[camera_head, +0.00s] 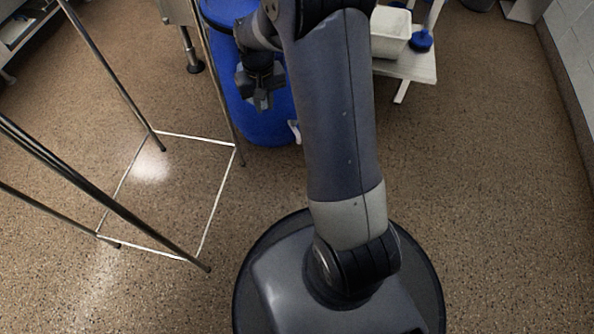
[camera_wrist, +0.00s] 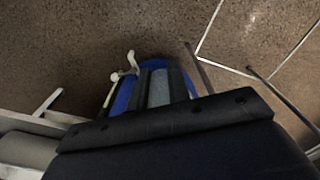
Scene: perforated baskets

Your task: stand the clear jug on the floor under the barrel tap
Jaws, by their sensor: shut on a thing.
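The blue barrel (camera_head: 262,130) stands on the floor at the upper middle of the head view, partly behind my arm. It also shows in the wrist view (camera_wrist: 122,98), beyond my gripper. The white tap (camera_head: 295,131) sticks out low on the barrel's right side; the wrist view shows it too (camera_wrist: 128,66). My gripper (camera_head: 262,98) is in front of the barrel in the head view, pointing down. Its jaws (camera_wrist: 160,85) are shut on a pale grey, see-through strip, which I take as part of the clear jug. The jug's full shape is not visible.
A metal frame with thin legs and white floor rails (camera_head: 195,138) stands at the left. A low white stand (camera_head: 410,68) with a pale tub (camera_head: 390,32) is right of the barrel. Speckled brown floor is free at the right, before the tiled wall (camera_head: 578,65).

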